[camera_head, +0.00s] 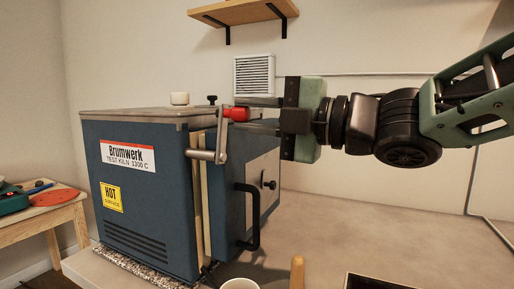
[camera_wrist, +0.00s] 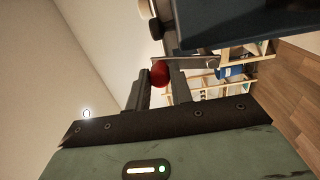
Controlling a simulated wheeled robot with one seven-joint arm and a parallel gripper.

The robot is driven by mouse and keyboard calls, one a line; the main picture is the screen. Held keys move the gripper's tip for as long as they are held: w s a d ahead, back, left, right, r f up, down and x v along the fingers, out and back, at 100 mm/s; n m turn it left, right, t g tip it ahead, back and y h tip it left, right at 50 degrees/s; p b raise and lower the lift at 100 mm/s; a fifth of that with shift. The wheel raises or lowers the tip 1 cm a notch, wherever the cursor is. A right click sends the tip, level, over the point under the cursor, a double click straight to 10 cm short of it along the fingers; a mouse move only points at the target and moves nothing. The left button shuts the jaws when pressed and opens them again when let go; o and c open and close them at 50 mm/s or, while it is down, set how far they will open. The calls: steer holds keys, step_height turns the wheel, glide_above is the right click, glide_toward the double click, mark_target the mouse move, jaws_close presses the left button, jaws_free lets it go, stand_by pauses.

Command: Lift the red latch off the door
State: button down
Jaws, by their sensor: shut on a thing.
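The blue kiln (camera_head: 150,205) stands on the worktop, with its door on the right side and a black door handle (camera_head: 253,218). A grey metal latch bar (camera_head: 221,140) with a red grip (camera_head: 236,114) sits at the top corner of the door edge. My gripper (camera_head: 256,113) comes in from the right and is shut on the red grip. In the wrist view the red grip (camera_wrist: 159,73) lies between my two fingers (camera_wrist: 160,92), with the grey bar (camera_wrist: 190,60) running right from it. Where the bar's lower end meets the kiln is hard to tell.
A white cup (camera_head: 179,98) and a black knob (camera_head: 212,99) are on top of the kiln. Another cup (camera_head: 239,284) and a wooden handle (camera_head: 297,272) stand at the front. A wooden side table (camera_head: 45,215) is at left.

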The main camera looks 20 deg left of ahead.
steer(key=shift+s+a+f+n+b, duration=0.1)
steer(key=shift+s+n+b, duration=0.85)
steer(key=shift+n+b, duration=0.8)
steer(key=c, duration=1.2)
jaws_free()
steer(key=shift+c, duration=0.2)
steer(key=s+d+b, duration=0.1)
steer(key=d, duration=1.6)
steer(key=shift+s+d+f, duration=0.2)
steer(key=shift+f, duration=0.15)
